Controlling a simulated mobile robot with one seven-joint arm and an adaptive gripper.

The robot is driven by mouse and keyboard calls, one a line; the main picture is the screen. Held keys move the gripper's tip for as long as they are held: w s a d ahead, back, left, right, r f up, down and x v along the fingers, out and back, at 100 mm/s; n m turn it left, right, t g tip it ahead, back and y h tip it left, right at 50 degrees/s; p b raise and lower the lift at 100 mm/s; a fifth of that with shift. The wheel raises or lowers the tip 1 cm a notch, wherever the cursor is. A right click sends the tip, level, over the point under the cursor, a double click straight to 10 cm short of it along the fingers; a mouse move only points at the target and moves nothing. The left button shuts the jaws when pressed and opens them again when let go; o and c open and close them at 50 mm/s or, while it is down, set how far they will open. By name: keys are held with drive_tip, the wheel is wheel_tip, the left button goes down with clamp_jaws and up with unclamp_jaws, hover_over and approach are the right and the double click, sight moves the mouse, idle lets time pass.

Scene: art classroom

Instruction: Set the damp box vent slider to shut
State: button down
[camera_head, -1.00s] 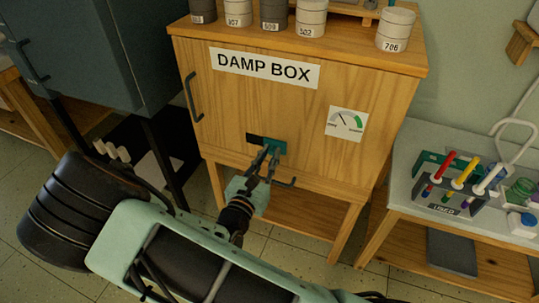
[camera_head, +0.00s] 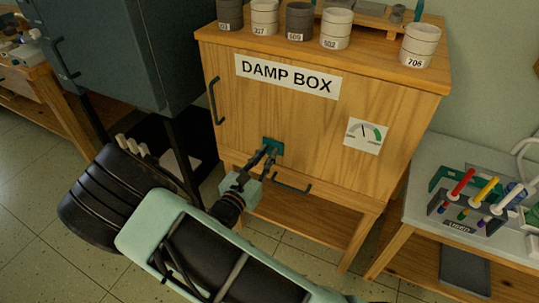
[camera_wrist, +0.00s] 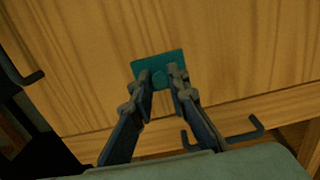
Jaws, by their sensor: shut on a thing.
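The damp box (camera_head: 310,115) is a wooden cabinet with a "DAMP BOX" label on its front. Its vent slider (camera_head: 272,146) is a small teal plate low on the front. It also shows in the wrist view as a teal plate (camera_wrist: 146,65) with a round knob (camera_wrist: 158,77). My gripper (camera_head: 268,153) is at the plate, its fingertips on either side of the knob, shut on it; the wrist view shows both fingers (camera_wrist: 162,76). The fingers hide the plate's lower part. No dark vent opening shows beside the plate.
Several pots (camera_head: 299,20) stand on top. A side table (camera_head: 413,208) is at the right.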

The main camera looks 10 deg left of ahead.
drive_tip(key=c, duration=1.9)
unclamp_jaws()
drive_tip(key=shift+a, duration=0.25)
drive_tip(key=v, duration=1.2)
drive_tip(key=shift+r, duration=0.1)
